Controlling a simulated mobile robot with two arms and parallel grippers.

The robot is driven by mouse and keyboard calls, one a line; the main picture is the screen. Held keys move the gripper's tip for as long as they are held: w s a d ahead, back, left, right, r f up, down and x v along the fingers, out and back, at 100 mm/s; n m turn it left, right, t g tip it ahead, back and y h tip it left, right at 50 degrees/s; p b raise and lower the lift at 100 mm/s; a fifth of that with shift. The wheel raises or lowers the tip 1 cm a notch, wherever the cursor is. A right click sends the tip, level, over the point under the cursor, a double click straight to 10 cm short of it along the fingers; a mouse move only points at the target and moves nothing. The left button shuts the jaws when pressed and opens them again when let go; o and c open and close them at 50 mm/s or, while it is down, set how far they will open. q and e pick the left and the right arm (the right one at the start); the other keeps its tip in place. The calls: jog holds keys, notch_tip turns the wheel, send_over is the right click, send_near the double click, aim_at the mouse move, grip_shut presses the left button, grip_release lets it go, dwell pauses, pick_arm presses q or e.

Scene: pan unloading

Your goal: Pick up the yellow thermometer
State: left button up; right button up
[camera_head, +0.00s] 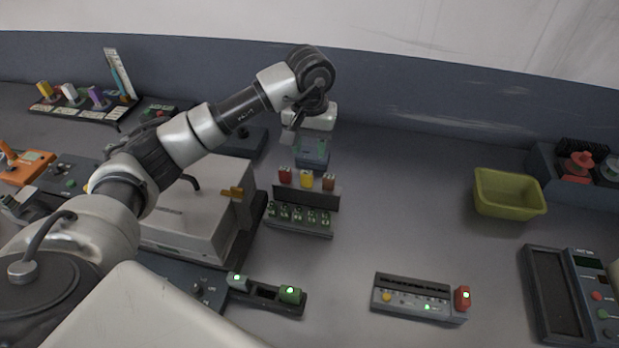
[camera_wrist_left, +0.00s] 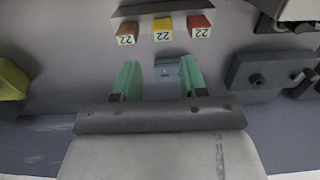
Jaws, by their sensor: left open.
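The yellow thermometer (camera_head: 306,181) is a small yellow block in the middle of a dark rack (camera_head: 318,197), between a red one (camera_head: 285,175) and an orange-red one (camera_head: 328,181). In the left wrist view the yellow thermometer (camera_wrist_left: 162,29) carries the number 22 and stands between the other two. My left gripper (camera_head: 300,132) is above the table, beyond the rack in the head view, and its fingers are partly hidden there. In the left wrist view my left gripper (camera_wrist_left: 158,80) is open and empty, with green fingers pointing toward the rack, apart from the thermometer. My right gripper is not in view.
A small blue-grey device (camera_head: 312,152) stands behind the rack. A grey boxy machine (camera_head: 190,215) is to its left. A yellow-green bin (camera_head: 508,194) stands at the right. A panel with lit buttons (camera_head: 418,298) lies in front. The table between rack and bin is clear.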

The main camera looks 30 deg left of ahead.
aim_at(307, 172)
pick_arm(q)
jog(key=shift+s+f+p, duration=0.15)
jog(key=shift+s+f, duration=0.05)
jog(key=shift+f, duration=0.45)
jog(key=shift+s+f+p, duration=0.15)
jog(key=shift+f, duration=0.45)
notch_tip(307, 172, down, 4)
jog(key=shift+a+f+p, duration=0.1)
jog(key=shift+p, duration=1.1)
jog(key=shift+s+f, duration=0.1)
jog(key=shift+f, duration=0.5)
jog(key=c, duration=0.7)
